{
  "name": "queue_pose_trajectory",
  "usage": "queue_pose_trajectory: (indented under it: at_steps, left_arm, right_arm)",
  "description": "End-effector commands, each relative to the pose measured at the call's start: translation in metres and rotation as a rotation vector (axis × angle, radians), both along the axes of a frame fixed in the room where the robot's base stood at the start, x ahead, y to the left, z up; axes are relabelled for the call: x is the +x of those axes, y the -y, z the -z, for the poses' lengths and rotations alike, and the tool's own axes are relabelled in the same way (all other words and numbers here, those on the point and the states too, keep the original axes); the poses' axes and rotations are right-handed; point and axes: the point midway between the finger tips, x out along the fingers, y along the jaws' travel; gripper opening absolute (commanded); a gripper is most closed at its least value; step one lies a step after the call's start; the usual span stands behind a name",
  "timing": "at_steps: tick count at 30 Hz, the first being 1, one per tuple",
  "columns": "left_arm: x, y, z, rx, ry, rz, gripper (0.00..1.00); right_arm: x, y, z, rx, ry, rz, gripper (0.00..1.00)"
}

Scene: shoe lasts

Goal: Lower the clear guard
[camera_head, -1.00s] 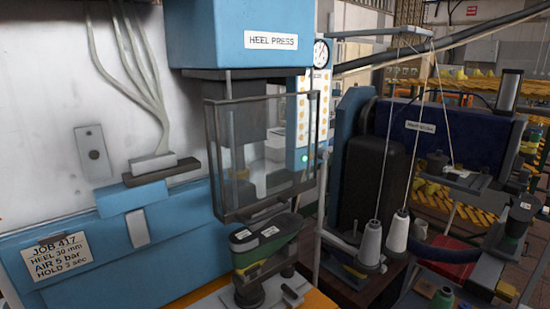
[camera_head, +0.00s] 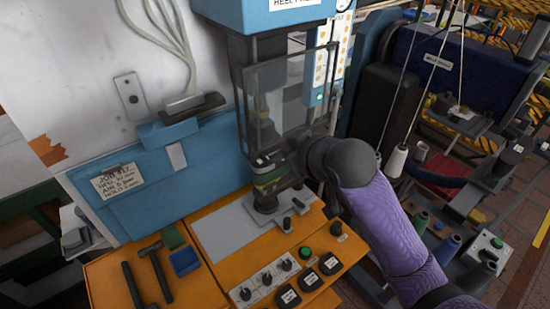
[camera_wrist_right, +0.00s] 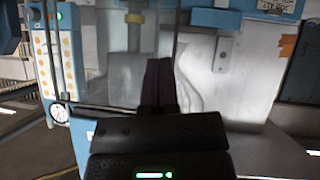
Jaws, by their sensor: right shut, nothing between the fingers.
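The clear guard (camera_head: 283,95) is a smoky see-through panel in a dark frame on the front of the blue heel press (camera_head: 262,14). It hangs above and in front of the shoe last (camera_head: 268,178) on its stand. My right gripper (camera_head: 298,152) is at the guard's lower right, and my wrist hides that part of the frame. In the right wrist view its dark fingers (camera_wrist_right: 160,72) are shut and empty, with the guard (camera_wrist_right: 115,55) beside and behind them. I cannot tell whether they touch it. My left gripper is not in view.
The orange bench (camera_head: 215,281) holds a hammer (camera_head: 155,270), a knob panel (camera_head: 266,280) and several dark buttons. A job card (camera_head: 117,181) is on the blue cabinet. Thread cones (camera_head: 396,160) and a machine stand at the right.

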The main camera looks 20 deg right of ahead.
Motion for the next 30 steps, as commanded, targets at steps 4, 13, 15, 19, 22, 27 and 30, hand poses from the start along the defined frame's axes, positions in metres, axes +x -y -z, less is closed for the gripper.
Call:
queue_pose_trajectory:
  at_steps: [4, 13, 15, 19, 22, 27, 30]
  left_arm:
    - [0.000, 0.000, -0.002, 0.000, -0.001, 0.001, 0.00]
    - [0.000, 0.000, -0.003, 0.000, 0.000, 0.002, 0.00]
    - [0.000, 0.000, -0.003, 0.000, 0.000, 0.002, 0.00]
    - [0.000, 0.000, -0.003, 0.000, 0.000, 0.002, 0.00]
    - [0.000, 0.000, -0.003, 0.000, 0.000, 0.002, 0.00]
    - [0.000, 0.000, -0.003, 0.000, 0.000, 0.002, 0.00]
    - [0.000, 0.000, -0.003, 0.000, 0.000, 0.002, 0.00]
  right_arm:
    - [0.026, -0.005, 0.017, 0.002, -0.004, 0.001, 0.00]
    - [0.072, -0.012, 0.057, -0.001, -0.005, 0.001, 0.00]
    - [0.074, -0.011, 0.068, 0.000, -0.004, 0.001, 0.00]
    - [0.077, -0.010, 0.081, -0.001, -0.002, 0.000, 0.00]
    - [0.078, -0.009, 0.085, -0.001, -0.002, 0.001, 0.00]
    - [0.078, -0.009, 0.086, -0.001, -0.001, 0.001, 0.00]
    - [0.078, -0.009, 0.086, -0.001, -0.001, 0.001, 0.00]
